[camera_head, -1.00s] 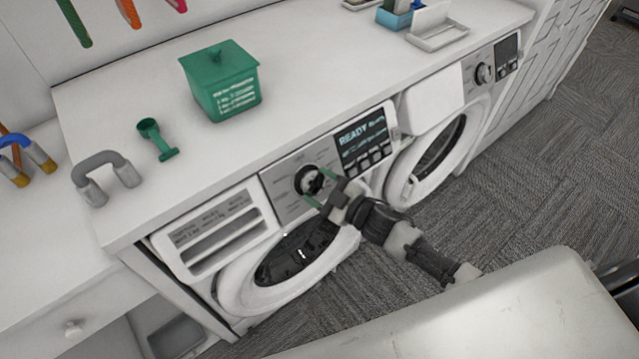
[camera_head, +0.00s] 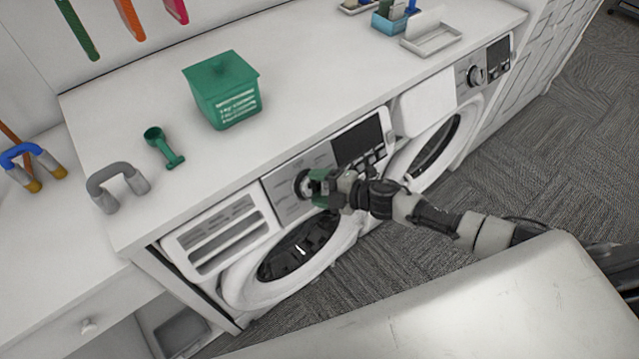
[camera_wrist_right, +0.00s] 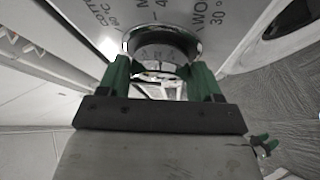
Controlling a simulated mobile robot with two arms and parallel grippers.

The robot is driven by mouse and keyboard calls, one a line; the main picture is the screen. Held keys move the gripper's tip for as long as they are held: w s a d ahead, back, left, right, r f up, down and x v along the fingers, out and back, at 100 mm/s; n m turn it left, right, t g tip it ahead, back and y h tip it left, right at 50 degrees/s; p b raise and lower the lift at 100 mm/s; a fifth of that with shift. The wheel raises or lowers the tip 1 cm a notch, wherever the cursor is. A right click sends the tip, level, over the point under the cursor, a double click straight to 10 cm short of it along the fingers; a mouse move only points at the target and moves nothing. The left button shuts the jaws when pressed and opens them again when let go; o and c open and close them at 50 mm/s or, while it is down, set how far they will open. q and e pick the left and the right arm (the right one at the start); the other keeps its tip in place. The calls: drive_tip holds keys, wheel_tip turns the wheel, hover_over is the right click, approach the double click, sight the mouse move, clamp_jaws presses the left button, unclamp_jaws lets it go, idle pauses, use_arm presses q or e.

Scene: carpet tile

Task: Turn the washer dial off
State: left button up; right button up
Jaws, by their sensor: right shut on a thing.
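The washer (camera_head: 345,235) is the left of two white front-loading machines under the counter. Its round silver dial (camera_head: 301,183) sits on the grey panel left of the display (camera_head: 357,140), which is dark. My right gripper (camera_head: 318,187) reaches in from the right and is shut on the dial. In the right wrist view the dial (camera_wrist_right: 160,42) is between the green fingers of the right gripper (camera_wrist_right: 163,78), with printed programme labels around it. The dial's pointer is hard to read. My left gripper is absent from the head view; a small green-tipped part at the wrist view's right edge may be it.
A second machine (camera_head: 440,135) stands to the right. On the white counter (camera_head: 320,70) are a green box (camera_head: 222,92), a green scoop (camera_head: 164,148), a grey U-shaped piece (camera_head: 118,180) and trays at the back. Carpet (camera_head: 530,160) lies open on the right.

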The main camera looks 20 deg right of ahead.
drive_tip(key=shift+n, duration=0.3)
drive_tip(key=o, duration=0.9)
drive_tip(key=b+v, duration=0.2)
drive_tip(key=v, duration=0.8)
drive_tip(key=shift+s+d+r, duration=0.2)
drive_tip(key=shift+d+r, duration=0.05)
drive_tip(key=shift+d, duration=0.05)
